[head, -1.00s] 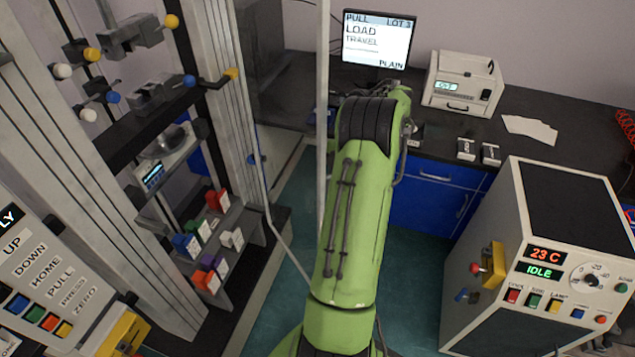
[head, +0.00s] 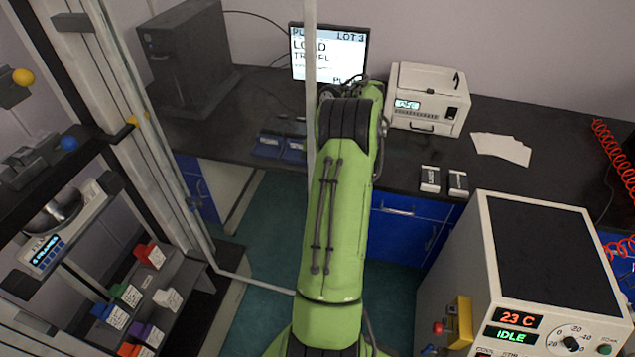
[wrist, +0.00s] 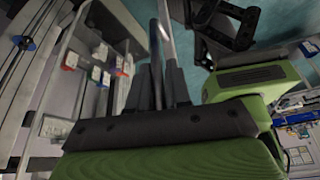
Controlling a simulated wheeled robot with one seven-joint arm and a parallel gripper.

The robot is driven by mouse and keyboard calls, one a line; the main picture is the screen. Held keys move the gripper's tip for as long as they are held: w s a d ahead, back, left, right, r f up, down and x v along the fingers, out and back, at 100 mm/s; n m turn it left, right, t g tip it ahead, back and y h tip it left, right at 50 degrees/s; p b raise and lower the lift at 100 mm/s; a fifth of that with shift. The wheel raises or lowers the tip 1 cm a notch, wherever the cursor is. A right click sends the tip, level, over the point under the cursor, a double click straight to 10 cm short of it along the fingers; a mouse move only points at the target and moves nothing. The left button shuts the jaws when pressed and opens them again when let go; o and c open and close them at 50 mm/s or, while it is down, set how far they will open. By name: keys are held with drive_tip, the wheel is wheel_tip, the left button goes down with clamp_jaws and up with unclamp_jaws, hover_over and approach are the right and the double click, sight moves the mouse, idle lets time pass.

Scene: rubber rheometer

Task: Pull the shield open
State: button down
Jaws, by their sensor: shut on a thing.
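The shield is a clear panel in a thin pale metal frame, hinged on the tall test machine (head: 130,130) at left. In the head view its free upright edge (head: 311,90) runs down in front of the monitor and behind my arm. Its bottom rail (head: 255,284) juts out from the machine over the floor, so the shield stands swung outward. My gripper is hidden behind my green arm in the head view. In the wrist view my gripper (wrist: 162,85) has its dark fingers closed around a slim metal bar (wrist: 165,30) of the shield. The exact contact is hard to see.
The machine's shelf (head: 185,300) holds several coloured blocks. A white control box (head: 545,260) stands close at right. The black bench behind carries a monitor (head: 328,55), a white instrument (head: 428,98) and a dark computer case (head: 185,50). Teal floor shows between.

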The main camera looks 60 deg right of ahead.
drive_tip(key=shift+s+d, duration=0.15)
drive_tip(key=shift+d, duration=0.1)
drive_tip(key=c, duration=1.2)
unclamp_jaws()
drive_tip(key=shift+s, duration=0.1)
drive_tip(key=shift+o, duration=0.2)
drive_tip(key=shift+r, duration=0.15)
drive_tip(key=p+v, duration=0.7)
drive_tip(key=v, duration=0.8)
drive_tip(key=shift+r, duration=0.25)
